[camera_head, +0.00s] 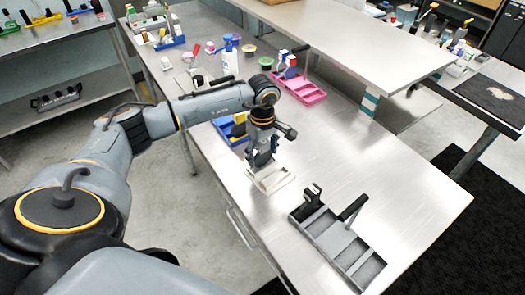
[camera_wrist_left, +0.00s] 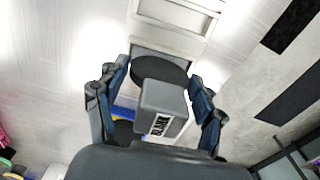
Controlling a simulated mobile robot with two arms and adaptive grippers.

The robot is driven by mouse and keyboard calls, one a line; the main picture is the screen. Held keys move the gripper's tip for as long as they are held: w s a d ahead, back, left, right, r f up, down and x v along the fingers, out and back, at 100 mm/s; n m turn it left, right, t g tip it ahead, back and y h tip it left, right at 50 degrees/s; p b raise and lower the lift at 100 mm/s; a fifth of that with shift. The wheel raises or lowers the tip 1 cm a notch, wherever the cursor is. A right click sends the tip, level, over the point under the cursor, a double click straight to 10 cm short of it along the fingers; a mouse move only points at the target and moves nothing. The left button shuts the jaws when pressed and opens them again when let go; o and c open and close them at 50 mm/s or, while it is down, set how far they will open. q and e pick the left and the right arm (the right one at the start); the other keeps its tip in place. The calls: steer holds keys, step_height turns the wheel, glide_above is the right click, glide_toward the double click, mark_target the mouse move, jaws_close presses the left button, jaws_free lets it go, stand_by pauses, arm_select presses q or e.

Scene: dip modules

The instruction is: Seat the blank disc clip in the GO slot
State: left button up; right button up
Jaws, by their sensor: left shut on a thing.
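My left gripper (camera_head: 262,164) is low over the white slotted holder (camera_head: 284,184) on the steel bench. In the left wrist view, its two blue-padded fingers (camera_wrist_left: 157,100) are shut on the disc clip (camera_wrist_left: 165,104), a grey block with a label and a black disc (camera_wrist_left: 160,71). The GO slot marking cannot be read. My right gripper is not in view.
A grey compartment tray (camera_head: 340,245) with black handles stands to the right on the bench. A blue tray (camera_head: 226,131) is close behind the gripper, partly hidden by my arm. A pink tray (camera_head: 308,94) and bottles stand farther back.

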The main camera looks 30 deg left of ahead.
arm_select(q)
steer(key=shift+f, duration=0.15)
steer(key=o, duration=1.3)
steer(key=shift+r, duration=0.35)
step_height(320, 180, up, 11)
steer(key=b, duration=0.4)
steer(key=shift+f, duration=0.2)
steer(key=shift+r, duration=0.55)
